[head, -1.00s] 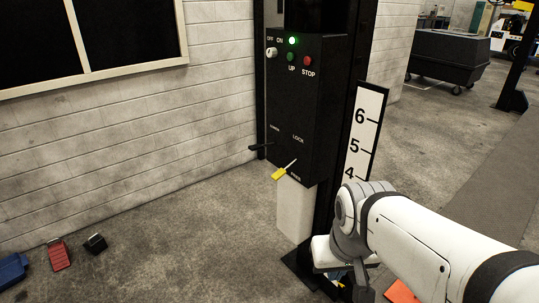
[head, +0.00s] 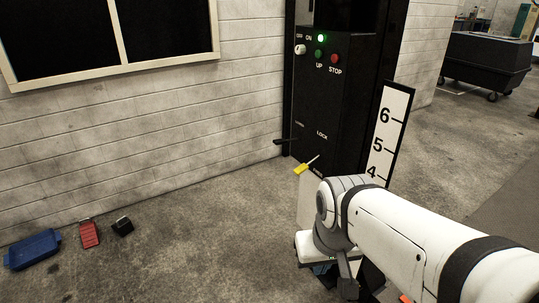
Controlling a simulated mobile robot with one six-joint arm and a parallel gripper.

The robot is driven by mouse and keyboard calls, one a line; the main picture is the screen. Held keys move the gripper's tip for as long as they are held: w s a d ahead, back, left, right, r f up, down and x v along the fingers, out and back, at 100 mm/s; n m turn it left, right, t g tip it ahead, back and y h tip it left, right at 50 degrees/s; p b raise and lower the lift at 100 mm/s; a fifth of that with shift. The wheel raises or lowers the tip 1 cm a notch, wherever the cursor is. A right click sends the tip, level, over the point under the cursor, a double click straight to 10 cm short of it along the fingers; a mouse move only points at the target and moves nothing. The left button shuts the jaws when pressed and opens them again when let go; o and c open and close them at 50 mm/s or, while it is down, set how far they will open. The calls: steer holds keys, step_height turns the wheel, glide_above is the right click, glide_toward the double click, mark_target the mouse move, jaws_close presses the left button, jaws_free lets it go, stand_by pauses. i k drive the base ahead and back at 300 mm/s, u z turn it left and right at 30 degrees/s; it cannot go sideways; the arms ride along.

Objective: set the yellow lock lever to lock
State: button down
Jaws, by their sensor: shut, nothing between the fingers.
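The yellow lock lever (head: 300,169) is on the lower part of the black control box (head: 331,95). Its pale shaft runs up and right from the yellow grip, so the grip points down and left. The LOCK label (head: 322,134) is above the lever, and another label below it is too small to read surely. The grip is away from the LOCK label. My white arm comes in from the right and bends down at a grey joint, right of and below the lever. My gripper's fingers cannot be made out. Nothing of mine is seen touching the lever.
A black lever (head: 287,140) sticks out left of the box. A white knob (head: 300,49), green button (head: 319,54) and red button (head: 334,58) are higher up. A numbered scale (head: 388,135) stands right of it.

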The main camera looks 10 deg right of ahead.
mark_target(301, 170)
steer(key=u, duration=0.05)
steer(key=i, duration=1)
steer(key=u, duration=0.05)
